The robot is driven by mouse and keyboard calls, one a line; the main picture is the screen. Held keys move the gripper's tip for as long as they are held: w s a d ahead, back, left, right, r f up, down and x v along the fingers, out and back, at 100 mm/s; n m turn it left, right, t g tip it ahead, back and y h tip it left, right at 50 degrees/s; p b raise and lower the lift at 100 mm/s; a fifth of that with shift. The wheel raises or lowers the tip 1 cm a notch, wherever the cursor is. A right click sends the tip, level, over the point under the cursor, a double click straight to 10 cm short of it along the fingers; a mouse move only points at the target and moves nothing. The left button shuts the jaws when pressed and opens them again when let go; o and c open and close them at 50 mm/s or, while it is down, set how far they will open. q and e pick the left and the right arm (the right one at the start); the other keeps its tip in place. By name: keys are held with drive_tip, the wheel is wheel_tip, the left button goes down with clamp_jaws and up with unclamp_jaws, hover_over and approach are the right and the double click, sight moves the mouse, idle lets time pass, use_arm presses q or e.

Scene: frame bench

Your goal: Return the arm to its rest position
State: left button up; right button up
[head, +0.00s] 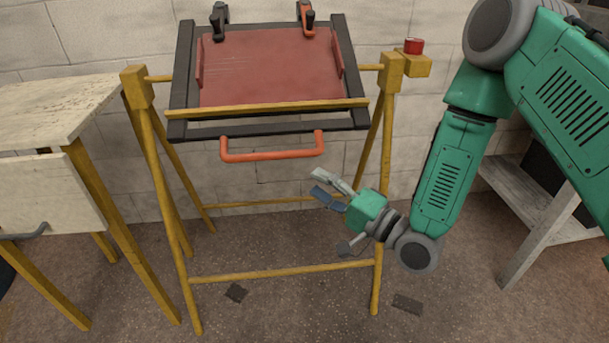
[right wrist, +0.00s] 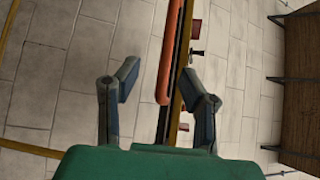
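My right arm (head: 450,170) is green and comes in from the right in the head view. Its gripper (head: 325,185) is in front of the yellow-legged frame, below the orange handle (head: 272,155) and apart from it. In the right wrist view the two fingers (right wrist: 163,90) stand apart with nothing held. The orange handle (right wrist: 170,50) shows beyond and between them there. My left gripper is not in either view.
The yellow frame (head: 280,273) holds a tilted dark-edged red panel (head: 270,70) with two clamps on top. A red button (head: 414,46) sits on its right post. A pale table (head: 50,105) with a drawer stands left, and a grey shelf (head: 540,210) stands right behind my arm.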

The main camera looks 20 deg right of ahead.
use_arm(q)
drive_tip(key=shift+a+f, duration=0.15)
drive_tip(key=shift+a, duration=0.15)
use_arm(e)
drive_tip(key=shift+s+a+r, duration=0.1)
drive_tip(key=shift+s+a, duration=0.05)
drive_tip(key=shift+a, duration=0.15)
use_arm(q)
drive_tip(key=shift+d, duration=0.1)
use_arm(e)
drive_tip(key=shift+d, duration=0.2)
